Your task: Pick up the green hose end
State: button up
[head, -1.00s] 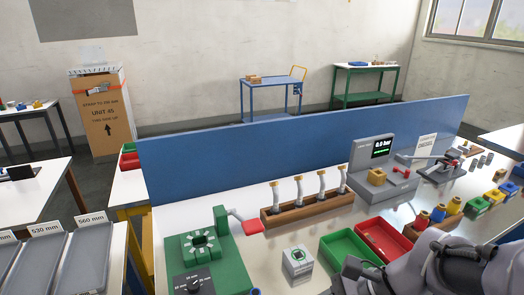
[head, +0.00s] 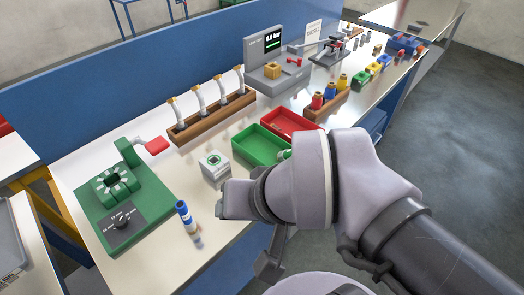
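A small pale green and white piece (head: 285,154) shows at the right end of the green tray (head: 243,153), partly hidden behind my arm. I cannot tell whether it is the green hose end. No other clear green hose end is in view. My arm reaches in from the lower right over the front edge of the bench. A dark part that looks like my gripper (head: 269,262) hangs below the arm, mostly hidden by it. I cannot see its fingertips or whether it holds anything.
A green fixture (head: 100,215) with a dial stands at the left. A blue and white cylinder (head: 187,219) and a white cube (head: 215,168) are near the front. A wooden rack (head: 215,117), red tray (head: 291,125) and grey gauge unit (head: 270,75) stand behind.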

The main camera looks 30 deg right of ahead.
aim_at(283, 156)
jog(key=l+z, duration=0.35)
jog(key=l, duration=0.25)
jog(key=j+z, duration=0.7)
jog(key=z, duration=0.2)
jog(key=j+z, duration=0.4)
jog(key=k+l, duration=0.05)
